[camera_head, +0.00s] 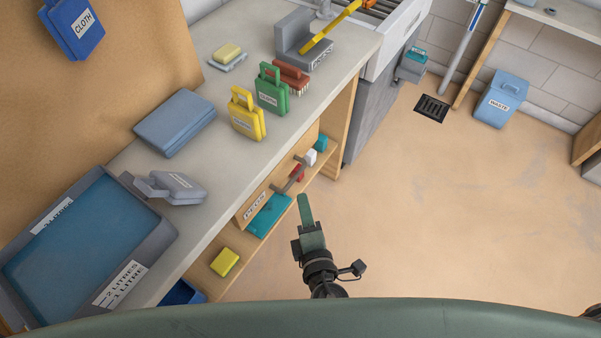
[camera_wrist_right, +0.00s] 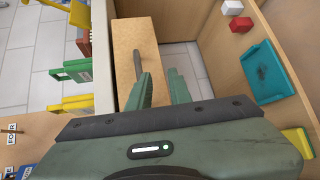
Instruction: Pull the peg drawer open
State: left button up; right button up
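The peg drawer (camera_head: 246,214) has a wooden front labelled PEGS under the counter's front edge, close to the counter. A dark bar handle (camera_head: 289,179) stands out from its front. In the right wrist view the drawer front (camera_wrist_right: 126,45) is a tan panel with the handle (camera_wrist_right: 138,66) near its middle. My right gripper (camera_head: 305,205) is just in front of the handle, seen from above. In the wrist view its green fingers (camera_wrist_right: 161,88) are apart with nothing between them. The handle shows beyond the tip of the left-hand finger; contact is unclear. My left gripper is out of view.
A lower shelf (camera_head: 212,285) holds a teal tray (camera_head: 269,216) and a yellow block (camera_head: 224,262).

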aim_at(297, 174)
jog(key=shift+t, duration=0.4)
jog(key=w, duration=0.2)
jog(key=w+a+r+p, duration=0.1)
jog(key=w, duration=0.4)
jog(key=shift+w+a+r, duration=0.3)
jog(key=shift+w+r, duration=0.1)
grip_shut()
dwell(0.8)
